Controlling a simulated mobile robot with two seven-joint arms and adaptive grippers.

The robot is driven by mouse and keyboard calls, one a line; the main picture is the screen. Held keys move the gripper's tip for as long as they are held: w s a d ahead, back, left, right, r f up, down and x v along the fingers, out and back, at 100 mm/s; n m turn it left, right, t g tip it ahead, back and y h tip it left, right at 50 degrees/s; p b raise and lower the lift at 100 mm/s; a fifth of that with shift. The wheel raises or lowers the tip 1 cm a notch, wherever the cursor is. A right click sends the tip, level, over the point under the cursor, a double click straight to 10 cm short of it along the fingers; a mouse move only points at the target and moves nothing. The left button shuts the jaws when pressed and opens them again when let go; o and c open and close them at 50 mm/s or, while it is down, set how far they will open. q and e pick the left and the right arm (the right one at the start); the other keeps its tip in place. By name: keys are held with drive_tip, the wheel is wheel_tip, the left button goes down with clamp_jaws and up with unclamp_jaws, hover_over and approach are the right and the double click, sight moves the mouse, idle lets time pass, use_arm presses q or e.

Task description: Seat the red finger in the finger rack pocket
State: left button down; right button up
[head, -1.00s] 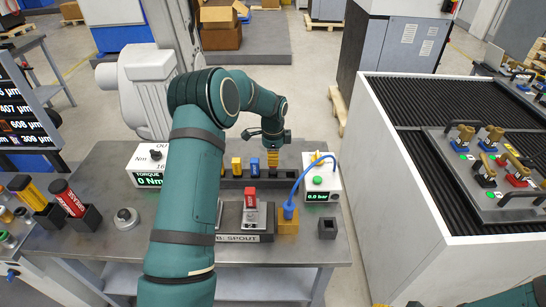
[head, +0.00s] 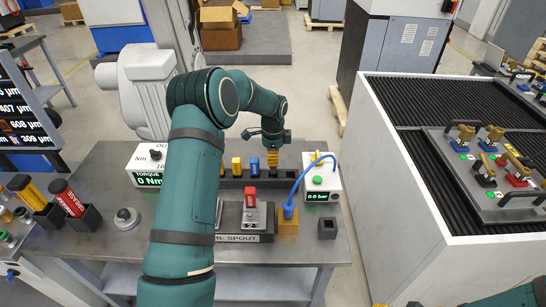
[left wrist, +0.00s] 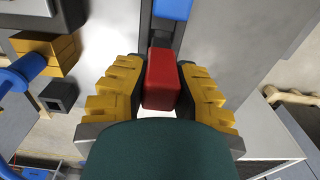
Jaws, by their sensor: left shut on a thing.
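My left gripper (head: 273,160) is over the right part of the dark finger rack (head: 228,183), to the right of the blue finger (head: 254,165) and the yellow finger (head: 236,166). In the left wrist view its yellow pads (left wrist: 161,88) are shut on the red finger (left wrist: 160,78). The blue finger (left wrist: 173,8) stands just beyond it, in line along the rack (left wrist: 163,34). The head view hides the red finger behind the gripper. Its lower end is hidden, so I cannot tell how deep it sits. Of my right gripper only a yellow bit (head: 379,305) shows at the bottom edge.
A blue hose (head: 299,184) arches from a yellow block (head: 288,221) to the pressure box (head: 321,180). A small dark socket (head: 327,228) stands front right. The torque box (head: 149,165) is at left.

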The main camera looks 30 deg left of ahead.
use_arm(q)
drive_tip(key=shift+f+b, duration=1.15)
drive_tip(key=shift+f, duration=0.65)
drive_tip(key=c, duration=0.8)
unclamp_jaws()
drive_tip(key=shift+c, duration=0.2)
wheel_tip(320, 180, up, 12)
drive_tip(key=shift+r, duration=0.1)
